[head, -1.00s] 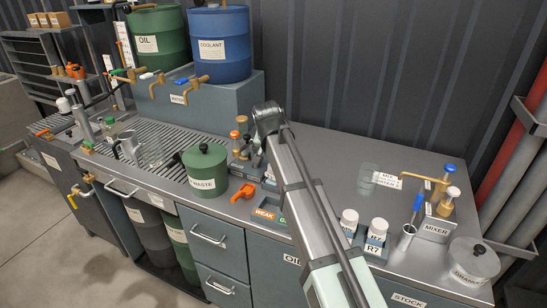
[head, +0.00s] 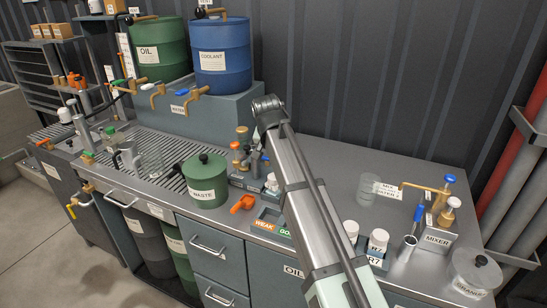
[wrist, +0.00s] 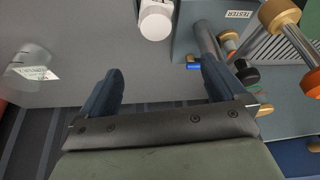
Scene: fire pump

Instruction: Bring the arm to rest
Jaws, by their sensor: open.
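In the wrist view my gripper (wrist: 163,78) is open, with its two dark blue fingers well apart and nothing between them. A white-capped bottle (wrist: 156,18) stands beyond the fingertips, apart from them. My arm (head: 305,205) rises across the middle of the head view and bends at a grey joint (head: 268,106). The gripper itself is hidden in the head view.
The tester block (wrist: 238,14) with brass-capped posts is right of the fingers. A clear beaker (head: 367,187), the mixer (head: 437,240), R7 bottle (head: 378,240) and green waste pot (head: 206,182) stand on the bench. The back right bench top is mostly clear.

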